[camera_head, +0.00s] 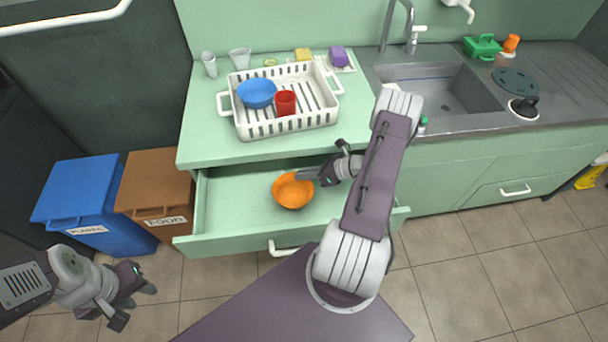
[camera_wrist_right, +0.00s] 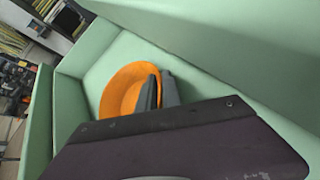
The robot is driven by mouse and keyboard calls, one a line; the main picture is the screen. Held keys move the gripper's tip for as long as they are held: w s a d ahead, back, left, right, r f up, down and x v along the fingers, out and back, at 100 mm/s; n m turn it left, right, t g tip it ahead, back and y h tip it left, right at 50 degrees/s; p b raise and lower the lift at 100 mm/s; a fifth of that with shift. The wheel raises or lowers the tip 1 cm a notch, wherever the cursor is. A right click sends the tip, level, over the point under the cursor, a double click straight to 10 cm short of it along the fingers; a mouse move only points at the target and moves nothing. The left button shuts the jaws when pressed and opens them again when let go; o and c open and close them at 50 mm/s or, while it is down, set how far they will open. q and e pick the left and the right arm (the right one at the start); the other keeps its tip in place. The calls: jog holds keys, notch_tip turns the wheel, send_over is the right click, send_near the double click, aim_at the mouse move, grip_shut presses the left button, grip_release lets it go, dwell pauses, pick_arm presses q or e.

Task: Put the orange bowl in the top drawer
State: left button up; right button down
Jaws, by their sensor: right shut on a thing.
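The orange bowl (camera_head: 292,192) is inside the open top drawer (camera_head: 235,215), near its middle; it also shows in the right wrist view (camera_wrist_right: 122,88). My right gripper (camera_head: 308,176) reaches into the drawer from the right and is shut on the bowl's right rim. In the right wrist view its fingers (camera_wrist_right: 158,92) overlap the rim. I cannot tell whether the bowl touches the drawer floor. My left gripper (camera_head: 135,305) hangs empty over the floor at the lower left, with its fingers apart.
A white dish rack (camera_head: 270,127) holding a blue bowl (camera_head: 256,93) and a red cup (camera_head: 285,103) stands on the counter above the drawer. Blue (camera_head: 75,200) and brown (camera_head: 157,190) bins stand left of the drawer. A sink (camera_head: 445,90) is at the right.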

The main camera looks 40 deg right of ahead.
jog(key=c, duration=1.5)
grip_release()
jog(key=shift+s+d+r, duration=0.2)
jog(key=p+v, duration=0.1)
jog(key=v, duration=1)
jog(key=shift+s+r, duration=0.15)
